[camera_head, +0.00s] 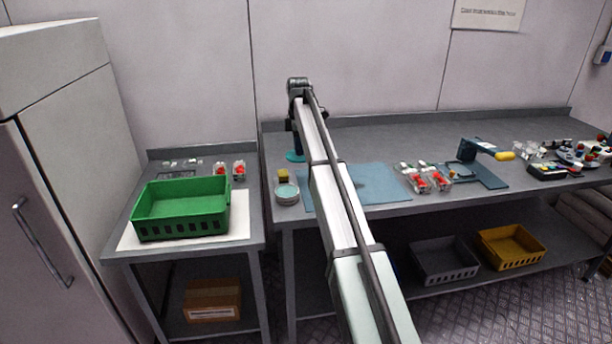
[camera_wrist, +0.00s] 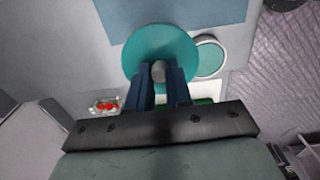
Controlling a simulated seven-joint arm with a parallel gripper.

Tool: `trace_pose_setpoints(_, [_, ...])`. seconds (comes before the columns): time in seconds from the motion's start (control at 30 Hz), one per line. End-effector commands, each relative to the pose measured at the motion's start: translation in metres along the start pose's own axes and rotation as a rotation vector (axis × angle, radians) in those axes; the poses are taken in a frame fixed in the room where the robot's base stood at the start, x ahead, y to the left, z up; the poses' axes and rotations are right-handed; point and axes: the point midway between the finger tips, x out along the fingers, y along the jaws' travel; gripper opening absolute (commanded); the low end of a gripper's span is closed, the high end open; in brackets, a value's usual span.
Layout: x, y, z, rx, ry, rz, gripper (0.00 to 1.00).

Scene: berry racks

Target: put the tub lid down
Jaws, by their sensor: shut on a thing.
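The teal round tub lid (camera_wrist: 140,48) is held by its grey knob (camera_wrist: 159,70) between the fingers of my gripper (camera_wrist: 160,76) in the wrist view. In the head view the lid (camera_head: 293,157) shows as a small teal disc under my gripper (camera_head: 297,148), over the left part of the long bench. The round tub (camera_head: 287,194) stands near the bench's front left; its contents look pale teal. In the wrist view the tub (camera_wrist: 211,58) shows just right of the lid, partly covered by it. I cannot tell how high the lid is above the bench.
A blue mat (camera_head: 375,183) lies on the long bench right of the tub. Berry punnets (camera_head: 432,180) and a blue device (camera_head: 478,151) stand further right. A green crate (camera_head: 182,208) sits on the left table.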

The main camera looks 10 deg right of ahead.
Motion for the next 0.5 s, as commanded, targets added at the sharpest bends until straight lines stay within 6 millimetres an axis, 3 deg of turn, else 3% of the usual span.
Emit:
trace_pose_setpoints(0.03, [0.001,0.018,0.011,0.002,0.0,-0.001,0.0])
trace_pose_setpoints(0.2, [0.009,0.046,0.035,0.001,0.0,0.0,0.0])
trace_pose_setpoints(0.5, [0.031,0.054,0.046,-0.001,0.0,0.0,0.0])
